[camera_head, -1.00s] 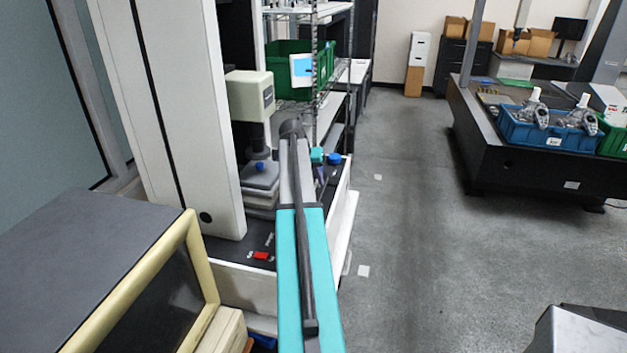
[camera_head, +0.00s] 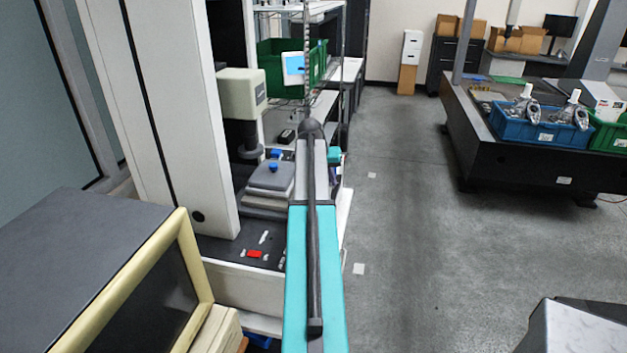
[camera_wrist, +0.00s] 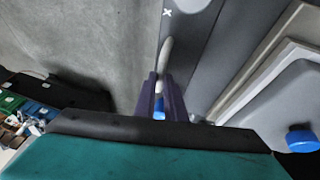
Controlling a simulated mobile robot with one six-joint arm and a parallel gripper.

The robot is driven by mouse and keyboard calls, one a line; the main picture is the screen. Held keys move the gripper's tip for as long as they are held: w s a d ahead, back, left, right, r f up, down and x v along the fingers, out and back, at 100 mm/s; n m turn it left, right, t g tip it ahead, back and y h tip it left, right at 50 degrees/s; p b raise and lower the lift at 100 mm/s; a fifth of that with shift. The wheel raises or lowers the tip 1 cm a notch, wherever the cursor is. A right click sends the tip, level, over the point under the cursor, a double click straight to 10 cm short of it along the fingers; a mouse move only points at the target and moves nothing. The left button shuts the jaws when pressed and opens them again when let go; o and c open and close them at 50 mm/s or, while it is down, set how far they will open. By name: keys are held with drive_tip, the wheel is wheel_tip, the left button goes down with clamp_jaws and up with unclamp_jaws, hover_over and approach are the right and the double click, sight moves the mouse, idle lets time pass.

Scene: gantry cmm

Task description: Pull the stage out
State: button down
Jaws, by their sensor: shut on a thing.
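The stage (camera_head: 268,190) is a stack of grey plates with blue knobs on a dark base, in front of and below the cream measuring head (camera_head: 241,95). In the wrist view its rounded grey plate (camera_wrist: 275,95) lies at the right, with a blue knob (camera_wrist: 302,138). My gripper (camera_wrist: 160,98) has dark purple fingers, shut on a slim pale handle (camera_wrist: 166,52) with a blue part between the fingers. How the handle joins the stage is hidden. In the head view my arm covers the fingers.
A white column (camera_head: 165,120) stands left of the stage, and a cream-framed cabinet (camera_head: 110,260) is at the near left. A wire shelf holds a green bin (camera_head: 280,62) behind. Open grey floor (camera_head: 400,210) lies to the right, before a dark table with a blue crate (camera_head: 540,128).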

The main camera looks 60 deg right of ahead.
drive_tip(key=s+d, duration=0.2)
drive_tip(key=s, duration=0.4)
drive_tip(key=c, duration=1.8)
unclamp_jaws()
drive_tip(key=shift+a+r+b, duration=0.1)
drive_tip(key=shift+r+b, duration=0.1)
drive_tip(key=shift+b, duration=0.1)
drive_tip(key=shift+b+v, duration=1.6)
drive_tip(key=shift+v, duration=5.15)
